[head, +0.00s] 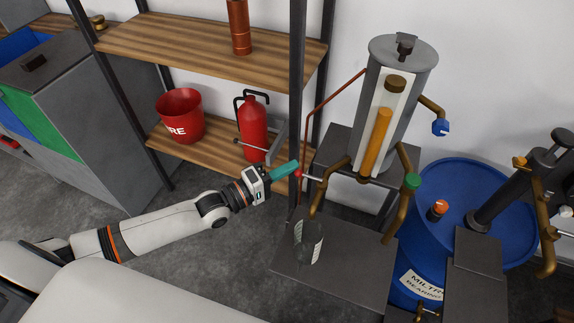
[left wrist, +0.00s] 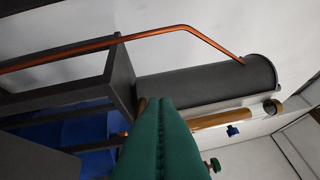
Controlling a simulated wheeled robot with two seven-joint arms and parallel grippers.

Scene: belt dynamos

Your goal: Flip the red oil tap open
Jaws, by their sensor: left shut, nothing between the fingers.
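The red oil tap (head: 299,174) shows as a red knob on a thin pale lever, on the left side of the grey oil tank (head: 402,62). A brass spout (head: 320,196) bends down beside it, above a clear beaker (head: 308,243) on a dark stand. My left gripper (head: 297,166) is shut and empty, its teal fingertips right at the red knob; I cannot tell whether they touch. In the left wrist view the shut fingers (left wrist: 160,102) point toward the tank (left wrist: 210,86), and the red tap does not show. My right gripper is out of view.
The tank also has a blue tap (head: 440,127) and a green tap (head: 411,180). A blue drum (head: 468,185) stands to the right. Shelves with a red fire bucket (head: 181,115) and a red extinguisher (head: 252,128) stand behind my left arm.

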